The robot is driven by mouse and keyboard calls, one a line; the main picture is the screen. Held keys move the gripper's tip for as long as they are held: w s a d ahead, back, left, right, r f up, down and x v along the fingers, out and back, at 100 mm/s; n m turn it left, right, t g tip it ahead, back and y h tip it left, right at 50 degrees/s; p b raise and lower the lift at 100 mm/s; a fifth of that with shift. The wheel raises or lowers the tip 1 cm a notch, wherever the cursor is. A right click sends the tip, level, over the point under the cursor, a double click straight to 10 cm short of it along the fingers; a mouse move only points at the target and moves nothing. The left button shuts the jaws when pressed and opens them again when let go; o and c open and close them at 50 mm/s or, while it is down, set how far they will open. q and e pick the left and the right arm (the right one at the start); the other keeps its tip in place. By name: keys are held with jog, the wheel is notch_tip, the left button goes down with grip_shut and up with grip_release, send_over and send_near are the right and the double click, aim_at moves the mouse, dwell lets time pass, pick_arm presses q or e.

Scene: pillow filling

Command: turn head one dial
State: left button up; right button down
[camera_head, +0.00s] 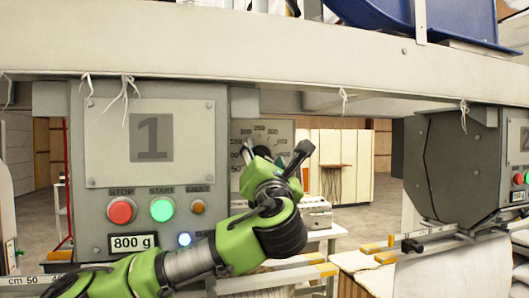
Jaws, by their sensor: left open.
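The filling head marked 1 is a grey box (150,85) at the left. It carries a red stop button (121,210), a lit green start button (163,208), a small orange button (198,207) and an 800 g label (133,243). The dial (262,133) is a grey plate with a number scale just right of the box. My left gripper (279,160) is in front of the dial's lower part and hides its centre. It is open. I cannot tell whether it touches the dial. My right gripper is out of view.
A beam (265,62) runs across above the heads. A second head (465,165) hangs at the right. Below it are a ruler rail (430,238) and white cloth (455,270). A wooden cabinet (345,160) and a table with a device (316,213) stand behind.

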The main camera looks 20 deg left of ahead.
pick_arm(q)
jog(key=shift+c, duration=0.4)
jog(key=c, duration=1)
jog(key=shift+f+n+y+b, duration=0.2)
jog(key=shift+n+y+b, duration=0.2)
jog(key=shift+n+b, duration=0.4)
jog(key=shift+c, duration=0.2)
jog(key=n+y+b, duration=0.1)
jog(key=n+b, duration=0.1)
jog(key=shift+y+b, duration=0.3)
jog(key=n+g+y+b, duration=0.1)
jog(key=n+b, duration=0.1)
jog(key=n, duration=0.1)
jog(key=shift+r+n, duration=0.1)
jog(key=shift+n, duration=0.3)
jog(key=shift+r+n+y+b, duration=0.1)
jog(key=shift+n+y+b, duration=0.25)
jog(key=shift+n+y, duration=0.2)
